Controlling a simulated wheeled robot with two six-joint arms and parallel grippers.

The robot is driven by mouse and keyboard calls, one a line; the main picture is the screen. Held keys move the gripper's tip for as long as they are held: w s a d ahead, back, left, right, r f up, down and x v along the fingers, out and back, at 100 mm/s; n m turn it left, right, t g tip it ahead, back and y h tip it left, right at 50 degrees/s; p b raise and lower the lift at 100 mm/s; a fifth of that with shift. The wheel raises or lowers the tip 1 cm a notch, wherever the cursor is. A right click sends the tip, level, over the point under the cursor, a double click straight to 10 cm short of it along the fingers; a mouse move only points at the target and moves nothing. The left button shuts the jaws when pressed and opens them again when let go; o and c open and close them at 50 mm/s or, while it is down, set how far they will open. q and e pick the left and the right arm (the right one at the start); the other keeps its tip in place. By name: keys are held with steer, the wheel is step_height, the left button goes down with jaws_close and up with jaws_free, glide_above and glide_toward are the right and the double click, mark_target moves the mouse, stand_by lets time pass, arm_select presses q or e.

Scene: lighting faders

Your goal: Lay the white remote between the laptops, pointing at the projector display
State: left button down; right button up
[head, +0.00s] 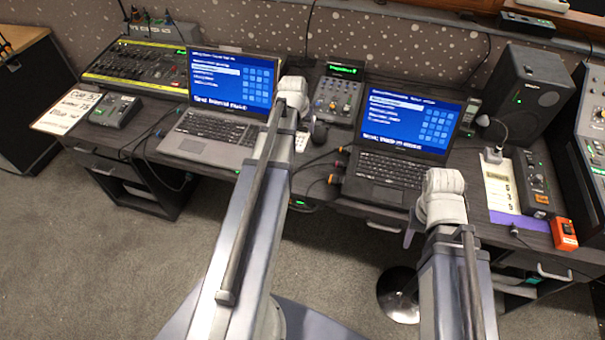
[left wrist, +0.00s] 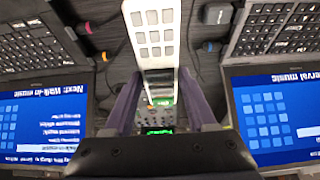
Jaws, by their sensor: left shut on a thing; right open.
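My left gripper (left wrist: 160,85) is shut on the white remote (left wrist: 153,32), between the two laptops. The remote has grey buttons and runs lengthwise toward a device with a green display (left wrist: 158,130); whether it touches the desk is unclear. In the head view a bit of the remote (head: 301,141) shows beside my left wrist, which hides the rest. The left laptop (head: 215,130) and right laptop (head: 395,170) are open with blue screens. The green display (head: 345,69) is at the back between them. My right gripper (head: 412,228) is open, mostly hidden by its wrist, before the right laptop.
A dark mouse (head: 319,132) and cables with coloured plugs (head: 335,179) lie between the laptops. A lighting desk (head: 140,75) stands at left. A speaker (head: 528,95), a small lamp (head: 493,150) and an orange box (head: 564,234) are at right. A stool (head: 398,300) stands in front.

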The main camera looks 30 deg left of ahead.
mark_target(302, 138)
arm_select(q)
steer(key=s, duration=0.1)
steer(key=s+d+f, duration=0.1)
steer(key=s, duration=0.1)
steer(key=shift+d+f+b, duration=0.35)
steer(key=shift+b, duration=0.05)
step_height(302, 138, down, 10)
steer(key=b, duration=1)
steer(key=shift+w+f, duration=0.1)
arm_select(e)
step_height(302, 138, down, 12)
steer(key=shift+r, duration=0.25)
steer(key=shift+f, duration=0.15)
arm_select(q)
steer(key=c, duration=0.7)
jaws_free()
steer(key=o, duration=0.5)
